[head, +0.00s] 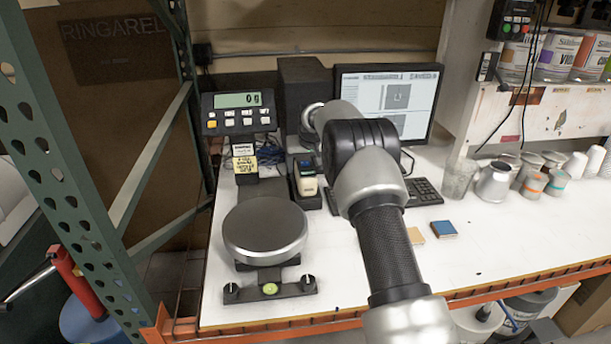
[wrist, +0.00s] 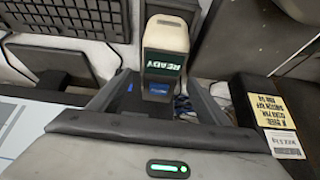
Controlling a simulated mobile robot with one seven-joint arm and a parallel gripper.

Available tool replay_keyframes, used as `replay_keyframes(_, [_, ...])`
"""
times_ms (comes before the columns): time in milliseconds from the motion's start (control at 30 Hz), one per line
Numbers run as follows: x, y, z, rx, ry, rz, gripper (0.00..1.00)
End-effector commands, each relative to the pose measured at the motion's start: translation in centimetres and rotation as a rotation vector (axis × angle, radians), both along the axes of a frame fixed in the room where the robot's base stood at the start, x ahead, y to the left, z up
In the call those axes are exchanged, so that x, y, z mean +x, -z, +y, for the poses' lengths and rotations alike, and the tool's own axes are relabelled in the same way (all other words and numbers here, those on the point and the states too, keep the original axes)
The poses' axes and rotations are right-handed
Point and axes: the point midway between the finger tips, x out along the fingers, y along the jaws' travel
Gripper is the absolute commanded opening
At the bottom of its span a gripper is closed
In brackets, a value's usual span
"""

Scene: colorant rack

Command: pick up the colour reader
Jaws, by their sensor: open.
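The colour reader, a cream handheld device with a dark screen, stands upright in a dark holder in the head view (head: 307,183), just right of the scale. In the wrist view the colour reader (wrist: 166,36) shows its cream top and a dark green screen reading READY, upside down. My gripper (wrist: 158,82) is open, with one dark finger on each side of the reader's lower part in that picture. I cannot tell whether the fingertips are level with it; no contact is visible.
A scale with a round metal plate (head: 265,230) and a display reading 0 g (head: 238,112) stand left. A monitor (head: 405,95) and keyboard (head: 424,191) are behind and right. Metal cans and cups (head: 493,182) line the right. The front-right tabletop (head: 500,238) is mostly clear.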

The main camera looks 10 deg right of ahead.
Motion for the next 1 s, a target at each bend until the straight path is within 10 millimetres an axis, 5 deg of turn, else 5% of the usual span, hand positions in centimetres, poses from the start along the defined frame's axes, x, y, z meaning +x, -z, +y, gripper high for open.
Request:
replay_keyframes(433, [1.1,1.9,0.0,0.000,0.000,-0.001,0.70])
replay_keyframes(800, [1.1,1.9,0.0,0.000,0.000,0.000,0.08])
replay_keyframes(1000, [1.2,1.6,0.0,0.000,0.000,-0.006,0.05])
